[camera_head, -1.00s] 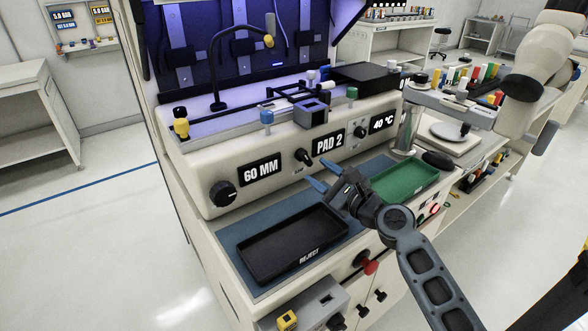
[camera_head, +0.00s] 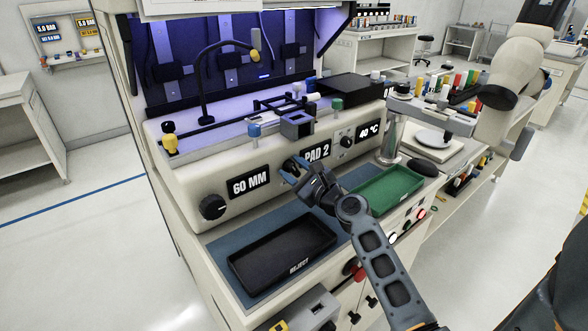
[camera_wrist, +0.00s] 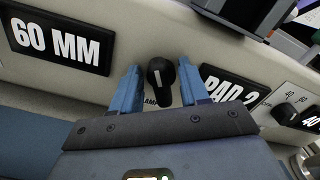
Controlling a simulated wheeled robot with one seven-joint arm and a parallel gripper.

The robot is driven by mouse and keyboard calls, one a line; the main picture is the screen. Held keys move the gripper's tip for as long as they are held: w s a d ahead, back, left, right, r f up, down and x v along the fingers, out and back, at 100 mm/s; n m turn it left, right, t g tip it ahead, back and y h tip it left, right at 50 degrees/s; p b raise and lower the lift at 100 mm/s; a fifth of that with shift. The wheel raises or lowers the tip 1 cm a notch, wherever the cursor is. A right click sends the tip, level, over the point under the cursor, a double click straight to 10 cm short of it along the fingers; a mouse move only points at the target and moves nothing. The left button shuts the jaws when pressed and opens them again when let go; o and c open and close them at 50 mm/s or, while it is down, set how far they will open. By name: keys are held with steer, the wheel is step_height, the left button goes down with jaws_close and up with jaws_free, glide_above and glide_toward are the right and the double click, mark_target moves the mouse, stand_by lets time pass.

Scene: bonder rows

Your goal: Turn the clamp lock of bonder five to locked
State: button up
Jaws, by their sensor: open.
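The clamp knob (camera_wrist: 160,78) is a small black lever knob on the cream front panel, between the "60 MM" display and the "PAD 2" display. Its label is mostly hidden; only letters like "AM" show beside it. A pale mark runs along the knob. In the wrist view my gripper (camera_wrist: 160,90) is open, with one blue finger on each side of the knob. I cannot tell whether the fingers touch it. In the head view my gripper (camera_head: 290,172) is at the panel and covers part of the knob. No bonder number is readable.
A "60 MM" display (camera_head: 248,182) and a larger black dial (camera_head: 212,207) are left of the knob. The "PAD 2" display (camera_head: 318,152) is close on the right. A black reject tray (camera_head: 282,255) and a green tray (camera_head: 388,190) lie on the bench below.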

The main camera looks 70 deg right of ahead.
steer(key=shift+c, duration=0.4)
jaws_close()
steer(key=shift+n, duration=0.3)
steer(key=n+b, duration=0.1)
steer(key=n, duration=0.1)
steer(key=n+b, duration=0.2)
steer(key=n, duration=0.1)
steer(key=shift+a+f+n, duration=0.1)
steer(key=shift+f+n, duration=0.15)
steer(key=shift+n, duration=0.05)
steer(key=n+b, duration=0.4)
steer(key=n, duration=0.1)
steer(key=shift+w+n, duration=0.1)
steer(key=shift+n, duration=0.2)
